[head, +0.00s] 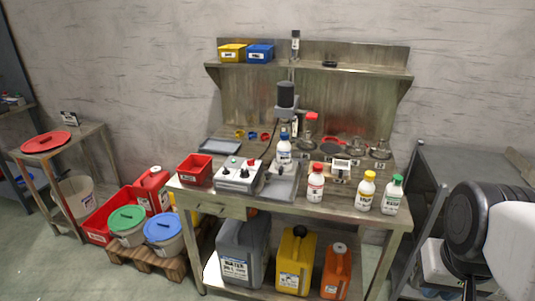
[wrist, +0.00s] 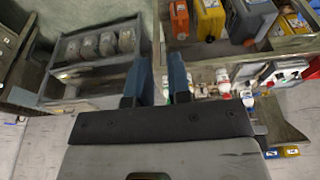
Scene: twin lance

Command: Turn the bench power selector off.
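A light grey control box (head: 238,176) sits on the metal workbench (head: 335,207), left of centre near the front edge. Small knobs show on its top, one of them red (head: 251,162). Which one is the power selector and how it is set is too small to tell. My gripper (wrist: 157,82) shows in the wrist view with its two fingers apart and nothing between them. It is away from the bench, which appears upside down at the right of that view. The gripper is not visible in the head view.
A red bin (head: 195,170) stands left of the box and a grey tray (head: 283,186) right of it. White bottles (head: 316,184) line the front right. A stand with a dark motor (head: 286,95) rises behind. Jerrycans (head: 295,262) fill the lower shelf.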

